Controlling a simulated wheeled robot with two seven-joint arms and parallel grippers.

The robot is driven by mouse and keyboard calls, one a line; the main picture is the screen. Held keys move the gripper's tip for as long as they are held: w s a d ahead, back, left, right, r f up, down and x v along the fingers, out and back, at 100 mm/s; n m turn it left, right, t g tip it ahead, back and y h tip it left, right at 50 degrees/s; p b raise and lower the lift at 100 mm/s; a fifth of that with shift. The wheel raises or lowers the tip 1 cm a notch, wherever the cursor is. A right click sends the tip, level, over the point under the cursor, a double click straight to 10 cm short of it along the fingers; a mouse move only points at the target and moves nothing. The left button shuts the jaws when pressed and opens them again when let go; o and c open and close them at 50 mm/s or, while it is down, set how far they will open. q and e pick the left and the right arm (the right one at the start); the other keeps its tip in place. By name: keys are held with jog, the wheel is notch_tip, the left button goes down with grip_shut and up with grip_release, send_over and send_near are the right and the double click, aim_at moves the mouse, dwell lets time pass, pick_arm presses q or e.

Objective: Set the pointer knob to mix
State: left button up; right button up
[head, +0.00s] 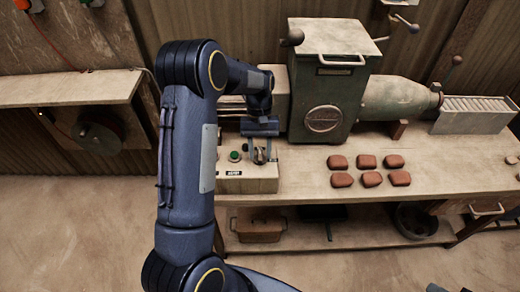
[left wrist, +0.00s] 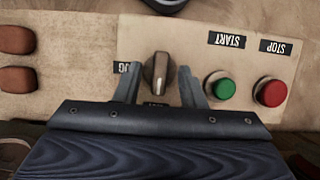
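The pointer knob (left wrist: 156,72) is a dark grey knob with a light pointer line, on the cream control panel (left wrist: 140,35). In the left wrist view the line's end points toward the bottom of the picture, at a small label partly hidden by my gripper. A second label (left wrist: 122,67), seemingly JOG, is partly covered by a finger. My left gripper (left wrist: 158,88) is open, one finger on each side of the knob, with small gaps. In the head view my left gripper (head: 260,150) is over the panel (head: 250,184).
A green START button (left wrist: 219,85) and a red STOP button (left wrist: 270,91) sit close beside the right-hand finger. The green press machine (head: 325,105) stands behind the panel. Several red-brown tiles (head: 368,170) lie on the bench (head: 300,185) to the right.

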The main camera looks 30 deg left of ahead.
pick_arm(q)
jog(key=v, duration=0.7)
jog(key=shift+w+r, duration=0.2)
jog(key=shift+r, duration=0.15)
jog(key=shift+a, duration=0.1)
